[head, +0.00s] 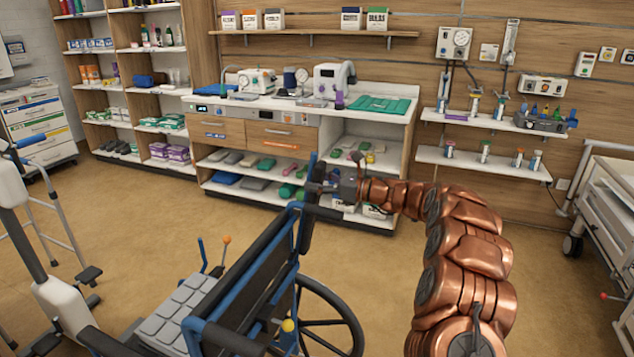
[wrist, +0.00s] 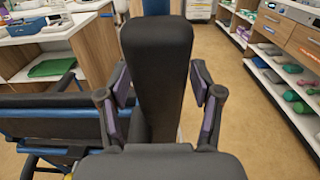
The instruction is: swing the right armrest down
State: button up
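The wheelchair (head: 255,290) stands at the lower middle of the head view, with a blue frame, black upholstery and a grey padded seat. Its right armrest (head: 307,232) stands upright by the backrest. In the wrist view the armrest's black pad (wrist: 156,55) rises upright through the middle. My gripper (head: 335,188) is beside the upper part of the armrest. In the wrist view my gripper (wrist: 161,85) is open, with one purple-padded finger on each side of the armrest. A gap shows on the right; contact on the left is unclear. The armrest's pivot is hidden.
A counter (head: 385,118) with drawers and shelves stands behind the wheelchair. A bed (head: 610,195) is at the right edge. A walking frame (head: 50,205) and a white-and-grey stand (head: 60,305) are at the left. Floor between wheelchair and shelves is clear.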

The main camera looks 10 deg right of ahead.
grip_shut()
dwell(0.3)
jog(key=shift+a+r, duration=0.1)
